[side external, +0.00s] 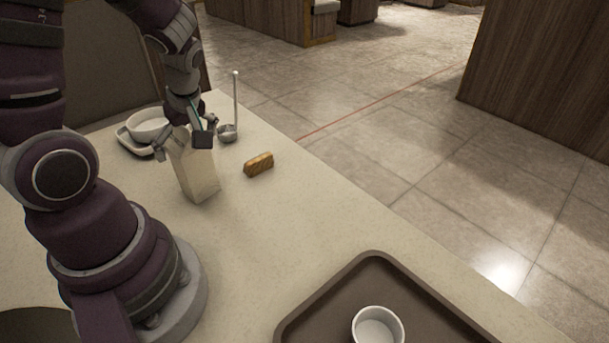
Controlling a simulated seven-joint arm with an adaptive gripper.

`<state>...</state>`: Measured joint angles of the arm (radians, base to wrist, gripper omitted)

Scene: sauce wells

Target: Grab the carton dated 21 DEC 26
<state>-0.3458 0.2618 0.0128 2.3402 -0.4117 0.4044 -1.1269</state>
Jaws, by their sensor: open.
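A pale cream carton (197,178) stands upright on the table, below my gripper. No date can be read on it in this view. My gripper (183,148) is open at the carton's upper part, one finger at its left and one at its right front. The top of the carton is partly hidden by the gripper, and I cannot tell whether the fingers touch it.
A white bowl (147,127) on a pale dish stands behind left. A ladle (235,105) with an upright handle and a brown bread-like piece (258,165) are to the right. A brown tray (318,313) with a white cup (377,326) lies at front right. The table middle (265,225) is clear.

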